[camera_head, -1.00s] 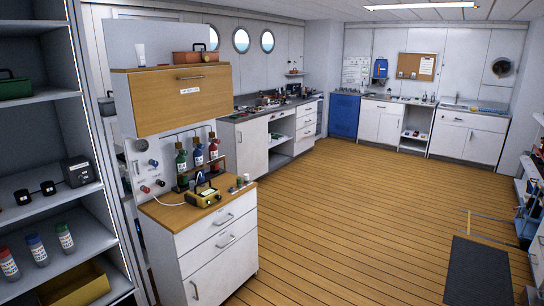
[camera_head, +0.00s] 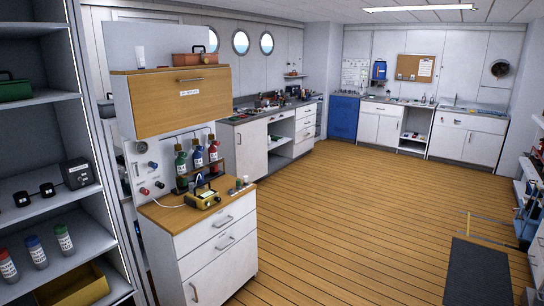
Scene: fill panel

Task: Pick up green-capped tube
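The green-capped tube (camera_head: 64,239) stands upright on a shelf at the lower left. A blue-capped tube (camera_head: 37,252) stands to its left, and a red-capped tube (camera_head: 8,267) stands at the picture's left edge. The tubes are white-labelled and stand apart from each other. Neither of my grippers shows in the head view.
The tubes' shelf unit (camera_head: 92,238) fills the left side. A yellow tray (camera_head: 75,290) sits below them. A cabinet (camera_head: 215,245) with bottles and a yellow device (camera_head: 203,198) stands right of it. The wooden floor (camera_head: 365,210) is largely clear; a dark mat (camera_head: 478,272) lies at right.

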